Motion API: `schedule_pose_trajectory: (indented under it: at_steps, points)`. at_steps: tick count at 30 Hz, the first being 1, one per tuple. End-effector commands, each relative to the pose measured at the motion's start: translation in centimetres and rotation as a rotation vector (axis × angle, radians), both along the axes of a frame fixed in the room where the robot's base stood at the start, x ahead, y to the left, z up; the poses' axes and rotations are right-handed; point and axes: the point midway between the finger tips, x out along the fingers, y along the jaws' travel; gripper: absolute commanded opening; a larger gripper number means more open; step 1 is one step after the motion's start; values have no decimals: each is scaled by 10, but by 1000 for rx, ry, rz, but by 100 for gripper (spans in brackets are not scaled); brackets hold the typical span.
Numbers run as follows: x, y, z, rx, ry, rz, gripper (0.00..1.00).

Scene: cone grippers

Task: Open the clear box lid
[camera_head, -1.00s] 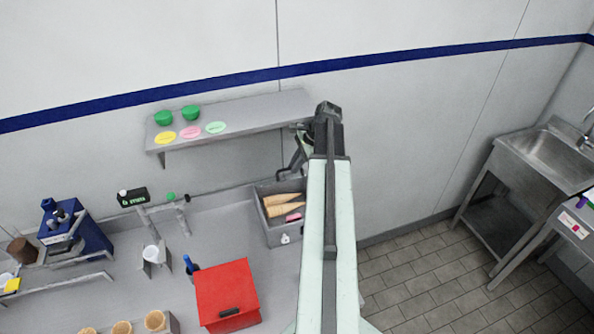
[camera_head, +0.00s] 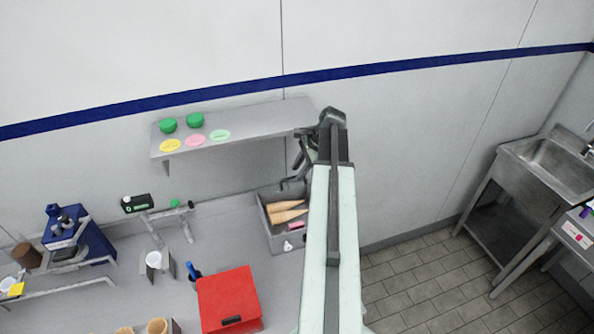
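A grey-walled box (camera_head: 266,226) stands on the counter, just left of my arm. Tan cones (camera_head: 287,211) and a small pink item (camera_head: 299,229) show inside it. I cannot make out a clear lid on it; its right side is hidden behind my arm. My gripper (camera_head: 291,181) hangs from the arm's far end, near the back edge of the box. It is dark, small and partly hidden by the arm, so its fingers and any contact with the box cannot be told.
A red box (camera_head: 228,297) with a black handle stands on the counter, front left of the grey box. A shelf (camera_head: 245,121) with green bowls (camera_head: 195,120) is on the wall above. A white cup (camera_head: 154,260) and a blue machine (camera_head: 80,240) are further left. A sink (camera_head: 555,160) is right.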

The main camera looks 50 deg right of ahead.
Motion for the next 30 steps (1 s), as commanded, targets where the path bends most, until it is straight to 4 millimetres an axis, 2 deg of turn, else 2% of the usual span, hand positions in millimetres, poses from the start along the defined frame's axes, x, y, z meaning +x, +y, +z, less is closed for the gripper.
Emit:
schedule_pose_trajectory:
  at_steps: [1, 2, 4, 9, 15, 21, 30]
  points:
    - [-3, -3, 19, 0, -1, -1, 33]
    - [-4, -4, 26, -1, 0, -1, 33]
    - [-19, -16, 19, 0, -1, -6, 33]
    - [-59, -44, 17, 0, 0, -5, 33]
    - [-91, -67, 17, 1, 0, -3, 33]
    - [-103, -75, 17, 0, -1, -1, 33]
    - [-103, -75, 17, 0, -1, -1, 33]
